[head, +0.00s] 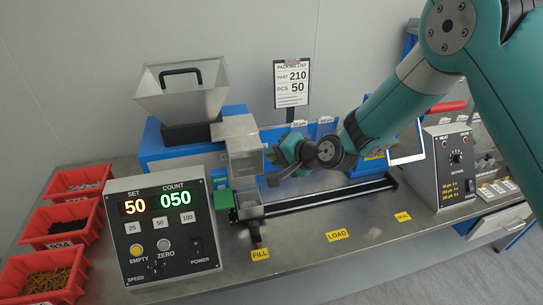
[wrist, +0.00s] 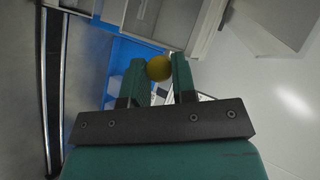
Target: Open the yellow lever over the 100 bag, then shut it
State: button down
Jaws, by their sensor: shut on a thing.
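A yellow round knob (wrist: 158,68), which looks like the lever's end, sits between the fingertips of my gripper (wrist: 160,78) in the wrist view. The two green fingers are closed on it. In the head view my gripper (head: 283,160) is beside the grey chute box (head: 243,150), just to its right. There my gripper hides the knob and most of the lever. I cannot make out a 100 bag in either view.
The control box (head: 162,225) reads SET 50 and COUNT 050. A hopper (head: 183,95) stands behind. A small carriage (head: 249,208) sits at the left end of the black rail (head: 320,197). Red bins (head: 75,215) line the left; a sealer box (head: 449,165) is right.

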jog(key=c, duration=0.9)
grip_release()
jog(key=b+v, duration=0.4)
jog(key=v, duration=1.3)
jog(key=shift+s+d, duration=0.15)
jog(key=shift+c, duration=0.6)
